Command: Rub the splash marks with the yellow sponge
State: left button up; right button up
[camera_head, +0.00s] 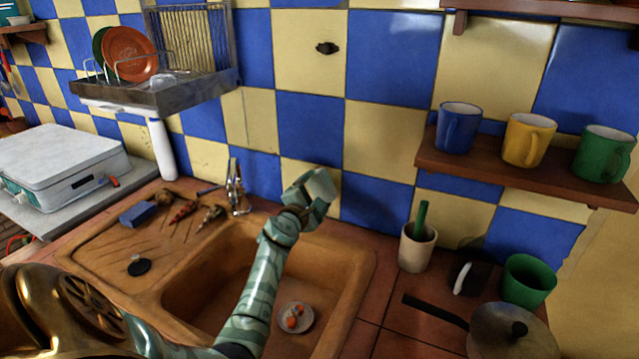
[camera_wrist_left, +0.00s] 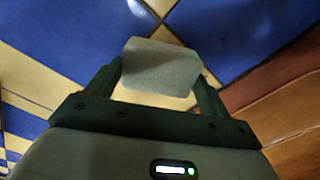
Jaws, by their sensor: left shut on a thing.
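My left gripper (camera_head: 308,196) is raised over the back edge of the sink, close to the tiled wall. It is shut on a pale, greyish block, taken as the sponge (camera_head: 321,184). In the left wrist view the sponge (camera_wrist_left: 161,70) sits between the two fingers, its flat pale face towards the tiles; its yellow colour is not clear. I cannot tell whether it touches the wall. A small dark brown mark (camera_head: 327,48) shows on a cream tile higher up; I cannot tell whether it is a splash. Other splash marks are not clear. My right gripper is out of view.
The brown sink (camera_head: 366,270) holds a small plate (camera_head: 295,318). A tap (camera_head: 236,188) stands left of my gripper. A dish rack (camera_head: 200,88) hangs at upper left. A shelf (camera_head: 500,172) with mugs is at right. A cup (camera_head: 417,250) and a pan (camera_head: 500,335) stand below it.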

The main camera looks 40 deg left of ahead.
pick_arm(q)
jog(key=shift+v, duration=0.85)
jog(key=shift+p+v, duration=0.85)
jog(key=shift+v, duration=0.3)
jog(key=shift+s+d, duration=0.15)
jog(key=shift+s, duration=0.2)
jog(key=b+x, duration=0.1)
jog(key=x, duration=0.5)
jog(key=shift+f+b, duration=0.15)
jog(key=shift+b, duration=0.25)
jog(key=shift+w, duration=0.5)
